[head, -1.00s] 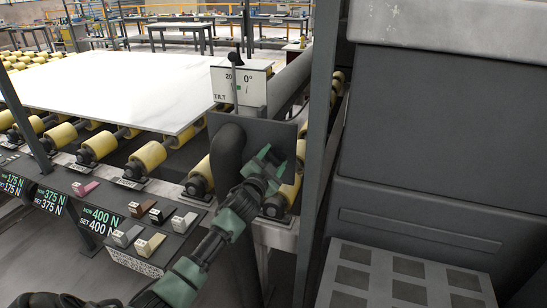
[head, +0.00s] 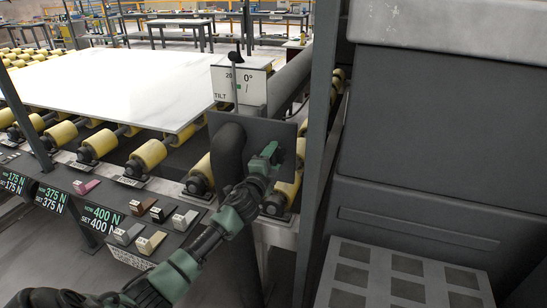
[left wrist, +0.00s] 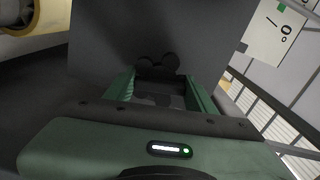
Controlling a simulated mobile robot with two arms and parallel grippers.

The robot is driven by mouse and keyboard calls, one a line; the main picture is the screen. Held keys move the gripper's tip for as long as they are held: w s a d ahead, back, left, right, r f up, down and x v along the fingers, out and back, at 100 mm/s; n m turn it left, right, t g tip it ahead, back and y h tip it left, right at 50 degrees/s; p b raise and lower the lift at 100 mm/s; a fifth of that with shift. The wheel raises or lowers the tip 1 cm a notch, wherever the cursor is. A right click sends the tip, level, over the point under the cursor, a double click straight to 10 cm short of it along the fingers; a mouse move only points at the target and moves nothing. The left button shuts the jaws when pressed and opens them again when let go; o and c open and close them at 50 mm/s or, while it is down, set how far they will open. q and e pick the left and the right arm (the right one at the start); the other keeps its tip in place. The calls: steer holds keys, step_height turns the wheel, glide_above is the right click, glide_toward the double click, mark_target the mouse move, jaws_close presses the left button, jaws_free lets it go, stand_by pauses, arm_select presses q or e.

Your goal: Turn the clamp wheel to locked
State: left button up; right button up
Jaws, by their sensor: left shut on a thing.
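The clamp wheel (left wrist: 158,63) is a small dark lobed knob on a dark grey plate in the left wrist view. My left gripper (left wrist: 160,85) is shut on it, with one green finger on each side; the part between the fingers is in shadow. In the head view my left gripper (head: 271,153) is at the right part of the dark plate (head: 247,132) below the tilt sign, and it hides the wheel there. No locked mark on the wheel can be made out. My right gripper is not in view.
A tilt sign (head: 226,84) reading 0° with a lever (head: 236,60) stands above the plate. A thick dark pipe (head: 228,155) is left of my gripper. A pale slab (head: 110,85) lies on yellow rollers. A dark post (head: 318,140) stands close on the right.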

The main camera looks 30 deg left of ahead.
arm_select(q)
steer(key=shift+f, duration=0.1)
stand_by(0.4)
steer(key=o, duration=1.4)
steer(key=shift+b+v, duration=0.4)
steer(key=shift+v, duration=3.55)
